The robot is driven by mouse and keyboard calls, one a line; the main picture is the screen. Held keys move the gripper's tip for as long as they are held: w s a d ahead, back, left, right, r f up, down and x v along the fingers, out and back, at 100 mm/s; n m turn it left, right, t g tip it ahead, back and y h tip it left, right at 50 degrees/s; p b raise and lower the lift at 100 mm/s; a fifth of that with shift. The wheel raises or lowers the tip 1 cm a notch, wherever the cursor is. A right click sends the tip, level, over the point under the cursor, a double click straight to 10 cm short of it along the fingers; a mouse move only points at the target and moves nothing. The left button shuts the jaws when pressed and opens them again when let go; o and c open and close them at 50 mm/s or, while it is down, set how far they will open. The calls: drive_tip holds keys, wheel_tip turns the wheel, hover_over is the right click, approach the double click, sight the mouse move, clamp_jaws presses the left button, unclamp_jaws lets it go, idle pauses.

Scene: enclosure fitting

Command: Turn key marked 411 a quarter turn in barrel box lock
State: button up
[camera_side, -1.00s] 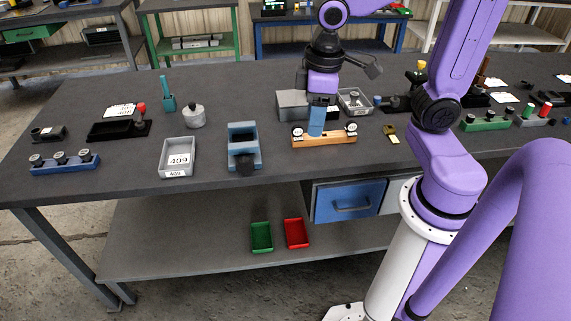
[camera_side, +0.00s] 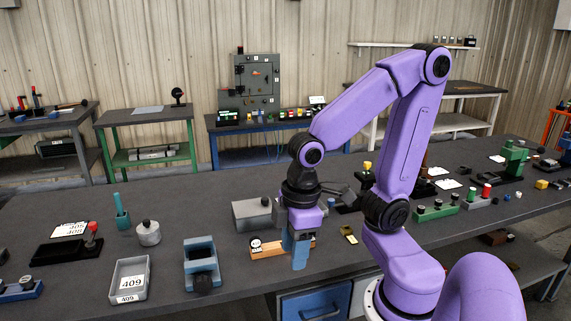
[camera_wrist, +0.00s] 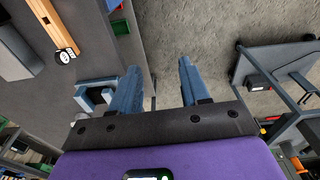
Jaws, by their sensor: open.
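My gripper (camera_side: 299,262) is open and empty, its blue fingers pointing down in front of the wooden rack (camera_side: 268,251). In the wrist view the fingers (camera_wrist: 158,72) are apart with only floor between them. A round tag (camera_side: 255,243) with dark marks sits at the rack's left end; it also shows in the wrist view (camera_wrist: 64,57). I cannot read 411 on it. My gripper hides part of the rack. A grey box (camera_side: 252,214) stands behind the rack and shows in the wrist view (camera_wrist: 15,50); I cannot make out a barrel or lock on it.
A blue fixture (camera_side: 201,257) stands left of the rack. Left of it is a grey tray (camera_side: 130,278) labelled 409. A brass-coloured piece (camera_side: 349,235) lies right of my gripper. The bench's front edge and a blue drawer (camera_side: 315,303) are close below.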

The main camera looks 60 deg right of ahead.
drive_tip(key=w+d+r+m+t+h, duration=0.1)
drive_tip(key=w+d+r+m+t, duration=0.1)
drive_tip(key=w+d+m, duration=1)
drive_tip(key=w+d+r+m+h, duration=0.1)
drive_tip(key=w+d+m, duration=0.2)
drive_tip(key=d, duration=0.7)
drive_tip(key=w+d+r+m+h, duration=0.1)
drive_tip(key=w+d+m+h, duration=0.15)
drive_tip(key=d, duration=0.75)
drive_tip(key=shift+y, duration=0.45)
drive_tip(key=x, duration=1.7)
drive_tip(key=shift+w, duration=0.3)
drive_tip(key=shift+t, duration=0.3)
clamp_jaws()
